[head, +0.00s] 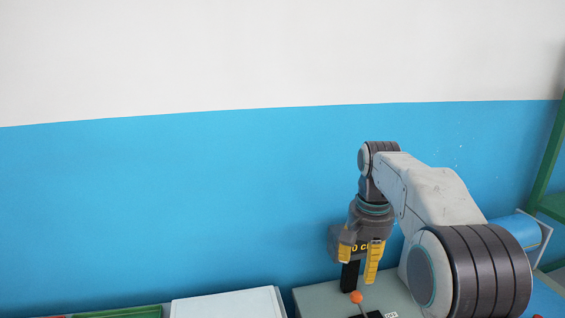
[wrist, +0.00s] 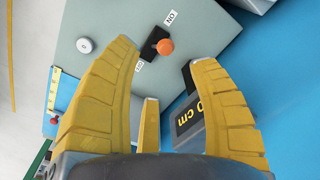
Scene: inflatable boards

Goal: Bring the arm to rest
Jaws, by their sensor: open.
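My gripper (head: 360,268) points down with its yellow fingers apart, at the end of my bent arm. In the head view it hangs just above a grey-green panel (head: 318,298) with an orange-knobbed switch (head: 356,297). In the wrist view the fingers (wrist: 163,55) are spread and nothing is seen held between them. The orange knob also shows there (wrist: 164,46), beyond the fingertips, on a black base between ON and OFF labels. I cannot tell whether a finger touches it.
A grey block marked "0 cm" (wrist: 190,122) stands close beside the fingers. A round white knob (wrist: 85,45) is on the panel. A white board (head: 228,304) and green tray (head: 130,313) lie left. A blue roll (head: 518,238) and green frame (head: 550,160) are right.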

